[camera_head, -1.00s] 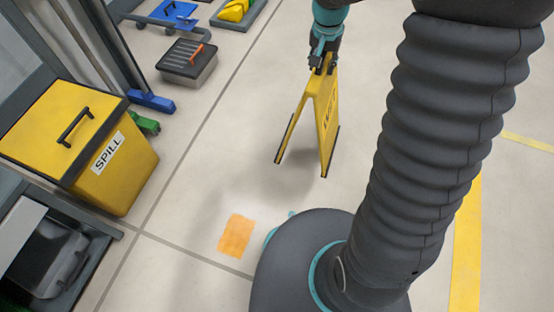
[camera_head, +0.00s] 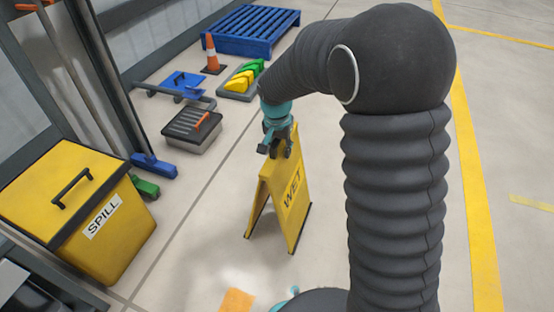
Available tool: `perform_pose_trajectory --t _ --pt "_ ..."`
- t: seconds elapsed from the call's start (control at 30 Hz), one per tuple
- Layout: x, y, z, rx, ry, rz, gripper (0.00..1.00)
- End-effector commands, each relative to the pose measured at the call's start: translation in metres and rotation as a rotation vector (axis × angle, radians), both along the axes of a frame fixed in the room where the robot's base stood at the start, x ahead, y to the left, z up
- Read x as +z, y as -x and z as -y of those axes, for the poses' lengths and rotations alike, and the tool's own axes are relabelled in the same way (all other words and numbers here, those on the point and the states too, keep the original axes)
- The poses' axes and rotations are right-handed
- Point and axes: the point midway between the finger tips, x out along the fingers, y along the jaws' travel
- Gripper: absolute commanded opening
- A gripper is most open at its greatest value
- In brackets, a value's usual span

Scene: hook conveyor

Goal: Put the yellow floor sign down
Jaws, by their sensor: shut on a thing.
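The yellow floor sign (camera_head: 291,195) has dark lettering that reads "WET" and dark edges at its feet. It stands upright, its two panels spread like an A. My gripper (camera_head: 281,148) is above it, shut on its top edge. The feet are at or close to the pale floor; I cannot tell for sure whether they touch. The gripper's fingertips are partly hidden at the top of the sign.
An orange patch (camera_head: 237,301) lies on the floor in front of the sign. A yellow SPILL bin (camera_head: 120,235) stands at left. A grey toolbox (camera_head: 192,130), an orange cone (camera_head: 212,60) and a blue pallet (camera_head: 245,30) are farther back. Floor right of my arm is clear.

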Motion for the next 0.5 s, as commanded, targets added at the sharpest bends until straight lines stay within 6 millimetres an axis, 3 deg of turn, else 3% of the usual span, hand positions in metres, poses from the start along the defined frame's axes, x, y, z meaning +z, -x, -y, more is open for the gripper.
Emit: perform_pose_trajectory --t 0.27,0.5 --pt "-0.01 -0.003 -0.008 -0.001 0.0 0.001 0.0" --pt "-0.04 -0.004 -0.008 0.0 0.0 0.001 0.0"
